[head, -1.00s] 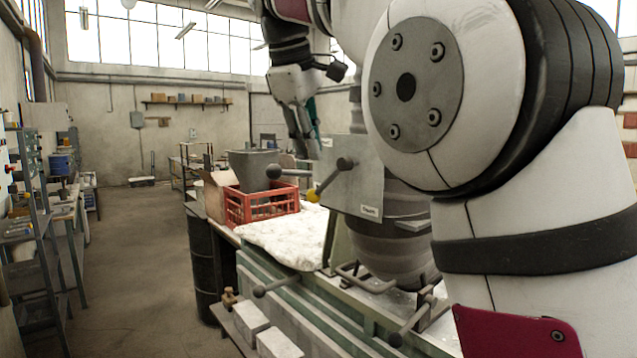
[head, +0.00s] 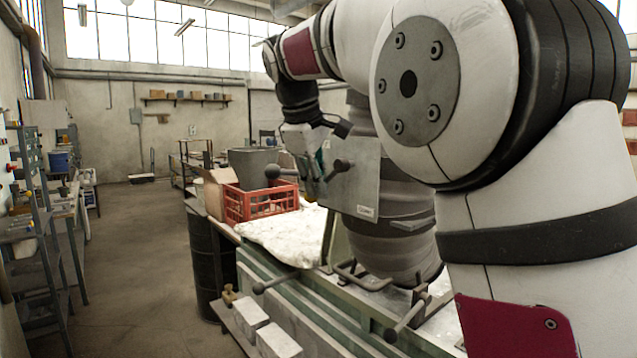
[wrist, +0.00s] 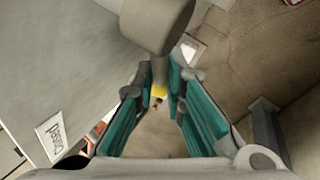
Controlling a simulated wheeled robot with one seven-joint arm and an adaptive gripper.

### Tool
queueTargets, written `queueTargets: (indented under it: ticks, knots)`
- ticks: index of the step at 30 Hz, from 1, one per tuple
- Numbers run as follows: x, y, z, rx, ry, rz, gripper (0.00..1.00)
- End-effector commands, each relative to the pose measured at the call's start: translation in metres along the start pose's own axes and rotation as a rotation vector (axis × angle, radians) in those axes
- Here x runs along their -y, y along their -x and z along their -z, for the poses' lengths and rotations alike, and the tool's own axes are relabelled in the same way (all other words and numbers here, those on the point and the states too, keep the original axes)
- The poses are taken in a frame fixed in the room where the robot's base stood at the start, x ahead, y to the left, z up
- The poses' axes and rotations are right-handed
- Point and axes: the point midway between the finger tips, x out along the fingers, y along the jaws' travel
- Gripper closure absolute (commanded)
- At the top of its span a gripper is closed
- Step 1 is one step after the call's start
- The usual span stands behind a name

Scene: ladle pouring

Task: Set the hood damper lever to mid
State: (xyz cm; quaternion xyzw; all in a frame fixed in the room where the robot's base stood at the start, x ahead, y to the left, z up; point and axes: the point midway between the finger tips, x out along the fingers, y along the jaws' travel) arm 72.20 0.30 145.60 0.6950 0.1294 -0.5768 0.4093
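A grey hood panel (head: 355,190) stands over the bench, with a small label low on its face. A dark ball knob (head: 340,165) sits on a short rod in front of it; a second ball knob (head: 272,171) sticks out to the left on a bar. My gripper (head: 314,192) is at the panel's left edge, pointing down. In the wrist view, a grey knob and rod (wrist: 158,22) run down between my teal fingers (wrist: 158,90) to a yellow part (wrist: 158,91). The fingers are apart, one either side; contact is unclear. A label reading "Closed" (wrist: 53,135) is on the panel at left.
A red crate (head: 262,203) and a grey container (head: 252,165) stand behind on the bench. A white sheet-like surface (head: 285,240) lies before them. Pale blocks (head: 277,342) sit on a low ledge. The floor aisle (head: 140,270) at left is clear.

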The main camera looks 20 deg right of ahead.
Motion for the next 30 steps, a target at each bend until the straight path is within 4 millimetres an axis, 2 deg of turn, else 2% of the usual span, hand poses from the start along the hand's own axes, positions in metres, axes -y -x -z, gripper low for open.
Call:
queueTargets:
  ticks: [24,25,26,30]
  knots:
    - [0.0015,-0.0043,0.0005,0.064,0.032,0.028,1.0]
    - [0.0016,-0.0044,0.0005,0.064,0.032,0.028,0.86]
    - [0.0016,-0.0044,0.0006,0.064,0.032,0.028,0.82]
    - [0.0016,-0.0043,0.0005,0.063,0.031,0.028,0.82]
